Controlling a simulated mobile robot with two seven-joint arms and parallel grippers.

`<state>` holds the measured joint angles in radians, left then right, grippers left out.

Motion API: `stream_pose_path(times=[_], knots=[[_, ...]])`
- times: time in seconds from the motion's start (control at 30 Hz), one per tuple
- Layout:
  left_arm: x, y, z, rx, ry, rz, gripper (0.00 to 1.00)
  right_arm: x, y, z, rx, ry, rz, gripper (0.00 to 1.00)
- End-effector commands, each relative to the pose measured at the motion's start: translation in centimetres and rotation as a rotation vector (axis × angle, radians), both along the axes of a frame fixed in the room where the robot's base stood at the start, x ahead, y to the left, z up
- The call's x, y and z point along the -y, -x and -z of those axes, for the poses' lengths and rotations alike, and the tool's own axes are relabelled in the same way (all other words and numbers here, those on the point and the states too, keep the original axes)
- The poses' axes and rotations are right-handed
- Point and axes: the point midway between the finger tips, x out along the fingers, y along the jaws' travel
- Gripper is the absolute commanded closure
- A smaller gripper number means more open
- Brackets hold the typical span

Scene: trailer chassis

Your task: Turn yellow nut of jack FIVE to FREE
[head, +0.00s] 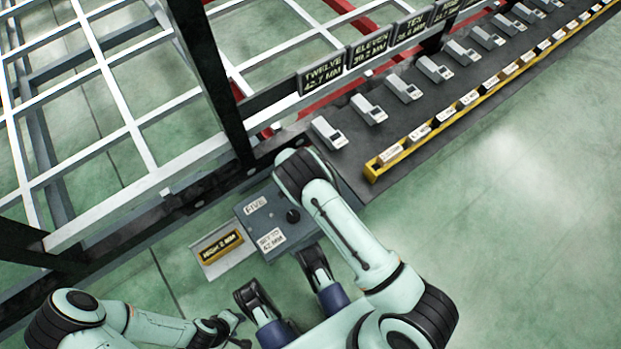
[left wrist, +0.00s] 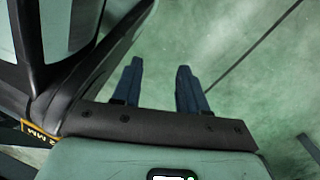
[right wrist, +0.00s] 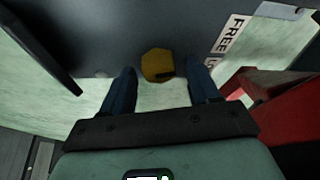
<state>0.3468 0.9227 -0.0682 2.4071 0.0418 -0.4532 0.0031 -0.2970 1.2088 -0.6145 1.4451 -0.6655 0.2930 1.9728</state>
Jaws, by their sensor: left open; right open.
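Jack FIVE (head: 283,222) is a grey box beside the dark chassis rail, with a FIVE label, a black knob and a SET TO 42 MM label. Its yellow nut (right wrist: 157,65) shows in the right wrist view under the box's dark face and is hidden in the head view. My left gripper (left wrist: 160,75) is open and empty over bare floor.
A yellow-framed HIGH 2 MM display (head: 221,243) adjoins the box. Red structure (right wrist: 285,100) stands close right of my right gripper. A dark bench (head: 350,140) with grey devices and a yellow tag rail (head: 372,170) runs to the upper right. Green floor lies open at right.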

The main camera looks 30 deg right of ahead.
Motion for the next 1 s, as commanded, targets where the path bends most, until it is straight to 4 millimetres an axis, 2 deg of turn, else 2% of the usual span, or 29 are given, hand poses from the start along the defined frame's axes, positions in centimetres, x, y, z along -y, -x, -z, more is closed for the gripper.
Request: stream_pose_path(times=[0.1,0.13,0.2,0.3,0.63,1.0], knots=[[0.0,0.0,0.0,0.000,0.000,0.000,0.57,0.0,0.0,0.0,0.000,0.000,0.000,0.39],[0.0,0.0,0.0,0.000,0.000,0.000,0.57,0.0,0.0,0.0,0.000,0.000,0.000,0.46],[0.0,0.0,0.0,0.001,0.000,0.001,0.57,0.0,0.0,0.0,0.000,0.000,0.000,0.69],[0.0,0.0,0.0,0.001,0.000,0.001,0.57,0.0,0.0,0.0,0.000,0.000,0.000,0.96],[0.1,-0.8,-0.5,0.027,-0.002,0.003,0.57,0.0,0.1,-0.1,-0.001,0.000,-0.045,0.96],[0.6,-4.2,-3.1,0.141,-0.008,0.014,0.57,0.0,0.2,-0.2,-0.001,0.001,-0.280,0.95]])
